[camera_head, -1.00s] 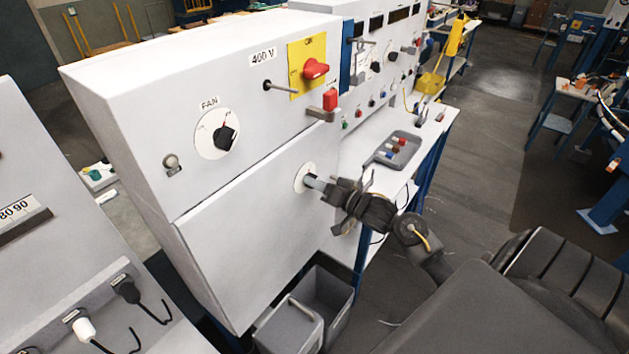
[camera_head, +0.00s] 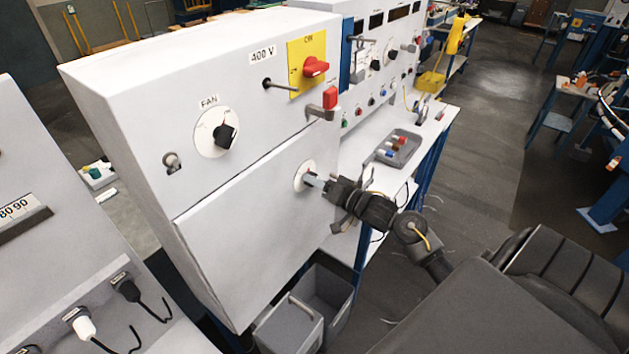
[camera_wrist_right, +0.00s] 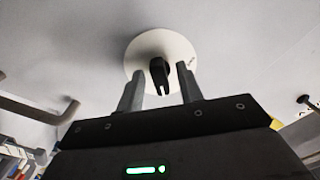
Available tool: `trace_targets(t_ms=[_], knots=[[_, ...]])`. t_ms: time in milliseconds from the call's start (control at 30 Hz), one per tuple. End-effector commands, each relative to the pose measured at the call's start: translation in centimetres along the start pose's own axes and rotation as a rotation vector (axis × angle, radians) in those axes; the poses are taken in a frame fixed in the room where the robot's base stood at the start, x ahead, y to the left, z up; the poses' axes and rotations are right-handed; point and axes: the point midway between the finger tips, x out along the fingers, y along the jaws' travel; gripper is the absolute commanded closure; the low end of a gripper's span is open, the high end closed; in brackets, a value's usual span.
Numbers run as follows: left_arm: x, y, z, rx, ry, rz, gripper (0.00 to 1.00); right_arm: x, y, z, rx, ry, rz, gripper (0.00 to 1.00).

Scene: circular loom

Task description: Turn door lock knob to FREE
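The door lock knob (camera_wrist_right: 159,76) is a small black knob on a round white plate (camera_wrist_right: 172,50) on the grey cabinet door. In the head view the plate (camera_head: 299,176) shows on the door's upper right, partly hidden by my right gripper (camera_head: 319,181). My right gripper (camera_wrist_right: 160,84) is open. In the right wrist view its two grey fingers stand on either side of the knob, with gaps visible; I cannot tell how far they reach along it. Small lettering at the plate's right edge is too small to read. My left gripper is not in view.
Above the door are a black FAN knob (camera_head: 226,136), a red switch (camera_head: 316,67) on a yellow plate and a red-topped handle (camera_head: 329,98). A grey tray (camera_head: 400,149) sits on the bench at right. A grey bin (camera_head: 325,290) stands below.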

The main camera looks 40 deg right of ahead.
Motion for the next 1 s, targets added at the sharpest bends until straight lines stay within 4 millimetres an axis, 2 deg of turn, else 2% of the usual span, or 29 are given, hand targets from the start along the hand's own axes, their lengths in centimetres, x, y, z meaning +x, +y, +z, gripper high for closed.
trace_targets(t_ms=[500,1000], knots=[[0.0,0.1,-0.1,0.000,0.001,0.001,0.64,-6.5,0.0,0.0,-0.002,0.000,0.000,0.64],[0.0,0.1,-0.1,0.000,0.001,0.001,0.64,-7.0,0.0,0.0,-0.001,0.001,0.000,0.64]])
